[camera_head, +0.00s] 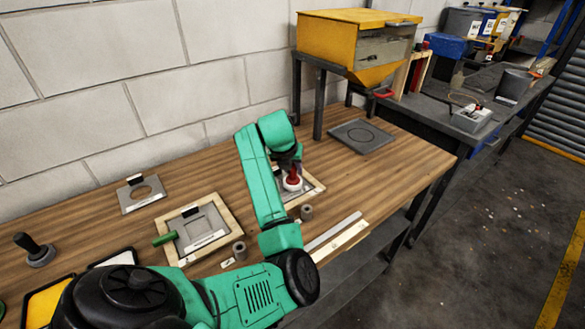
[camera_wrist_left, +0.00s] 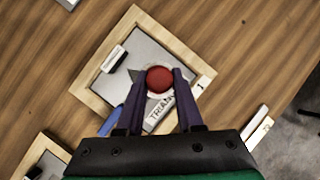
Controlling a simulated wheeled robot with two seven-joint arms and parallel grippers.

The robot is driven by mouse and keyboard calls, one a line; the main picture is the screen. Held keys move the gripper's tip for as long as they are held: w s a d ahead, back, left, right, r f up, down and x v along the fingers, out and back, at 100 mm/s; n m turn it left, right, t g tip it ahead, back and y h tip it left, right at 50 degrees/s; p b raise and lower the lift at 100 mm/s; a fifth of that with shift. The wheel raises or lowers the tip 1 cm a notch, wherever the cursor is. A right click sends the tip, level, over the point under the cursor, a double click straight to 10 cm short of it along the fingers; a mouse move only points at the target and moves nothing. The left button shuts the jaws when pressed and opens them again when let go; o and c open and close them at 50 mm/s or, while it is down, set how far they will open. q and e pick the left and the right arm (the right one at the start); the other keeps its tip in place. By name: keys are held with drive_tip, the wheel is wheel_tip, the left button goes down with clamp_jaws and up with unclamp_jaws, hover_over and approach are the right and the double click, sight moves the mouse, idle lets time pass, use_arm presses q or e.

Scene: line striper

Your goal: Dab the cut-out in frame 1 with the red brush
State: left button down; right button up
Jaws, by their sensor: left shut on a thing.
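My left gripper (camera_head: 291,165) is shut on the red brush (camera_head: 293,178), which is upright with a pale, wide lower end. In the left wrist view the brush's round red top (camera_wrist_left: 160,78) sits between the dark fingertips (camera_wrist_left: 160,74). Below it is a wooden frame marked 1 (camera_wrist_left: 92,100), also partly seen in the head view (camera_head: 315,190). The frame holds a grey plate (camera_wrist_left: 150,47) with a label starting "TRIAN". A dark corner of a cut-out (camera_wrist_left: 134,75) shows left of the brush top; the rest is hidden. Whether the brush touches the plate cannot be told.
A second wooden frame (camera_head: 230,216) with a plate and a green-handled tool (camera_head: 165,239) lies to the left. A loose plate with a round hole (camera_head: 127,206) is behind it. Small grey cylinders (camera_head: 239,250) (camera_head: 307,212) stand near the frames. A yellow hopper (camera_head: 325,38) stands at the back.

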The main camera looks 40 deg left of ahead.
use_arm(q)
drive_tip(key=shift+f, duration=0.15)
idle(0.3)
drive_tip(key=shift+r+p, duration=1.2)
drive_tip(key=shift+r, duration=1.1)
